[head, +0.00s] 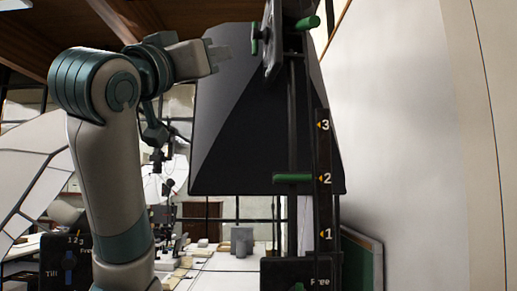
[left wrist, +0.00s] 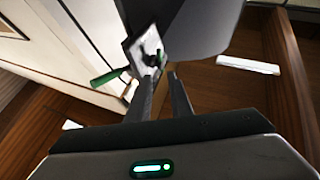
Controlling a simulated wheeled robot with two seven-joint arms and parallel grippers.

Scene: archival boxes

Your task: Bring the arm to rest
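My left arm rises on the left side of the head view, bent at the top, with its grey and teal links in front of the room. My left gripper (head: 216,57) points right, high up, in front of the large black hood. In the left wrist view my left gripper (left wrist: 161,76) shows two dark fingers with a gap between their tips and nothing held there. The gripper looks open and empty. My right arm and right gripper are in neither view.
A black hood (head: 250,135) and a dark stand with green levers (head: 293,178) and a 1-2-3 scale (head: 323,180) are close to my left gripper. White panels stand at left (head: 35,165) and right (head: 410,150). A table (head: 215,263) lies beyond.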

